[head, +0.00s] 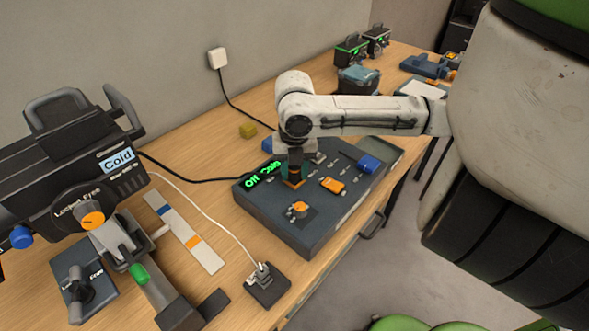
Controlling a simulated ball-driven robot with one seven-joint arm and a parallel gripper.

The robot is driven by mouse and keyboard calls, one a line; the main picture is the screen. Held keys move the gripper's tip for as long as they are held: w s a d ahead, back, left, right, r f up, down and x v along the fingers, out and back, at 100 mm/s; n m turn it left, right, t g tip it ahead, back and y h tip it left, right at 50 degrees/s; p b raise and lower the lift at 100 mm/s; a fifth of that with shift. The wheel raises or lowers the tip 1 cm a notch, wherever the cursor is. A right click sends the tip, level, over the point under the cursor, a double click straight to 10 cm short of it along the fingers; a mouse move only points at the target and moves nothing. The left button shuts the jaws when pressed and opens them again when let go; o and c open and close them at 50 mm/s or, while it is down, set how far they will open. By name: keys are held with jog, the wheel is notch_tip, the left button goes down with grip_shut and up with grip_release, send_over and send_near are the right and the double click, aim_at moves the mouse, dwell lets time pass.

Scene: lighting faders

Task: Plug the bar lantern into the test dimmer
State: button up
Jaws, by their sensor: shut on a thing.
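A large dark lantern (65,155) with a "Cold" label stands at the left on its stand. A pale cable runs from its side to a plug (262,270) at a small dark block (268,292), which may be the test dimmer; the plug appears seated there, though its contacts are hidden. My gripper (293,180) points down over the dark fader console (318,226). It is shut on a small orange piece (292,184) on the console, mostly hidden by the fingers. The console's green display (262,174) ends in "Cold"; its first word is hard to read.
A white strip (186,232) with blue and orange marks lies beside the lantern. A wall plug (217,58) feeds a black cable. Cases (357,80) and tools crowd the far bench (205,137).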

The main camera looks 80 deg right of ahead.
jog(key=shift+a+f, duration=0.1)
jog(key=shift+f, duration=0.15)
jog(key=o, duration=1.2)
jog(key=shift+f, duration=0.1)
jog(key=shift+c, duration=0.2)
jog(key=shift+o, duration=0.2)
jog(key=shift+s, duration=0.1)
jog(key=r, duration=1.1)
jog(key=shift+w+r, duration=0.25)
